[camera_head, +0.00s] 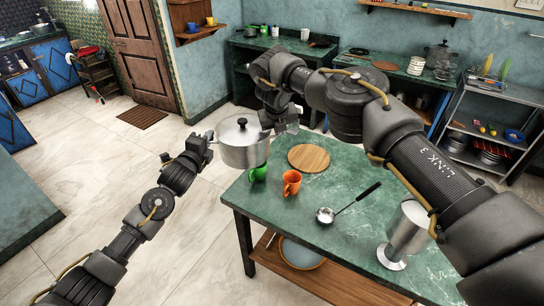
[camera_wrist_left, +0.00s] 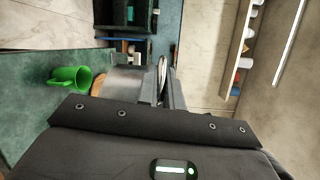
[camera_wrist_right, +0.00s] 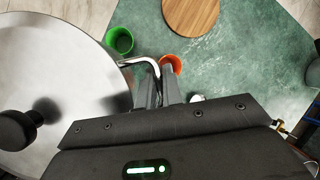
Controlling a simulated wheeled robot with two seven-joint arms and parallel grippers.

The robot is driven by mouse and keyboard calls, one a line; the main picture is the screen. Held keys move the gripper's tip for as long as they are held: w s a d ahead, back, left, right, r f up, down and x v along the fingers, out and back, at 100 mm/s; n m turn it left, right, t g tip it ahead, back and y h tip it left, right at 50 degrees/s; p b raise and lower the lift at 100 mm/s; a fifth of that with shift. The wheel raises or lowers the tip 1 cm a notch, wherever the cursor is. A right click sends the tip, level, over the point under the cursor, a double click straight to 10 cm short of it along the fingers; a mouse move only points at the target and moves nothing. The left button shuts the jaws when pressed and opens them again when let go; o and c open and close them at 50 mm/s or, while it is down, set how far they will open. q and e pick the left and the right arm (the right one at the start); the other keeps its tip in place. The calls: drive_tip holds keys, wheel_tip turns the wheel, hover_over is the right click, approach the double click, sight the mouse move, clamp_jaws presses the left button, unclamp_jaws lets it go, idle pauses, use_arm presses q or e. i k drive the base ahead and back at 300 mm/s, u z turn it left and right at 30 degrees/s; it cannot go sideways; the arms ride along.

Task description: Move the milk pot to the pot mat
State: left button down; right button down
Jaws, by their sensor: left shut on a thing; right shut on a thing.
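The milk pot (camera_head: 243,151) is a steel pot with a lid and black knob, held level above the far-left edge of the green table. My left gripper (camera_head: 208,140) is shut on its left handle. My right gripper (camera_head: 283,124) is shut on its right handle; in the right wrist view, the bent metal handle (camera_wrist_right: 145,62) runs from the pot (camera_wrist_right: 70,85) to the jaws. In the left wrist view the pot's side (camera_wrist_left: 125,84) shows beside the jaws. The pot mat, a round wooden board (camera_head: 309,158), lies bare on the table to the pot's right.
A green mug (camera_head: 259,173) and an orange mug (camera_head: 292,182) stand on the table close to the pot and mat. A ladle (camera_head: 325,215) and a tall steel vessel (camera_head: 405,235) are nearer the front. The table (camera_head: 270,215) has bare surface at front left.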

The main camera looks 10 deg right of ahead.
sight(305, 155)
drive_tip(key=u, duration=0.9)
drive_tip(key=i, duration=1.5)
drive_tip(key=z, duration=2.3)
